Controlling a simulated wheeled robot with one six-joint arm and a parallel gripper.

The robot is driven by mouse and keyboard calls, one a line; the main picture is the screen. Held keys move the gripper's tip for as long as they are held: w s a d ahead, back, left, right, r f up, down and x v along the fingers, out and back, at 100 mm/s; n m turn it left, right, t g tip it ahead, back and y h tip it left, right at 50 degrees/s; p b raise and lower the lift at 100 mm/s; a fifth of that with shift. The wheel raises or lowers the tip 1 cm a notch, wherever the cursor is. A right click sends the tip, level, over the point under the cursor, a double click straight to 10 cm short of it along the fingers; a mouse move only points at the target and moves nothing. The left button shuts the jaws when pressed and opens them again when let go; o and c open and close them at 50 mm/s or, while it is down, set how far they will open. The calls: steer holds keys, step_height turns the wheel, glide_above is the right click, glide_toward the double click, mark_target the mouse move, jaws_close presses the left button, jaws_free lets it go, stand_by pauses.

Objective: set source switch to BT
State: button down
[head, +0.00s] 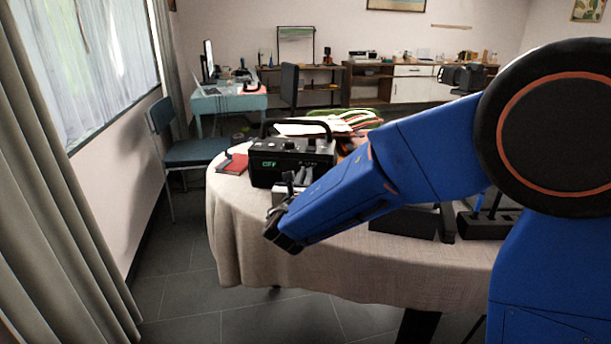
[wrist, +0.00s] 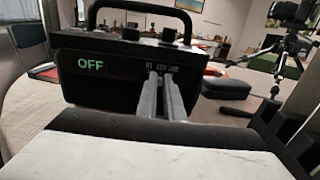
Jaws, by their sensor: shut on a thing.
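A black radio (head: 290,160) with a carry handle stands on the cloth-covered table, and its front fills the upper left of the wrist view (wrist: 100,95). Its green display (wrist: 90,64) reads OFF. My gripper (head: 304,173) is at the radio's front, right of the display. In the wrist view, its two grey fingers (wrist: 161,76) are close together against the front panel, just below a row of small labels. They are shut on the source switch, which is mostly hidden by the fingertips. The labels are too small to read.
A red book (head: 234,164) lies left of the radio. Striped cloth (head: 350,121) lies behind it. Black items (head: 404,222) stand to the right on the table (head: 240,225). A blue chair (head: 195,152) stands at the left. Knobs (wrist: 169,35) sit on the radio's top.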

steer(key=shift+w+a, duration=0.1)
steer(key=shift+a, duration=1.15)
steer(key=c, duration=1.9)
jaws_free()
steer(key=shift+o, duration=0.2)
steer(key=s+a, duration=0.1)
steer(key=s, duration=1.6)
steer(key=shift+s+a, duration=0.2)
steer(key=shift+a, duration=0.15)
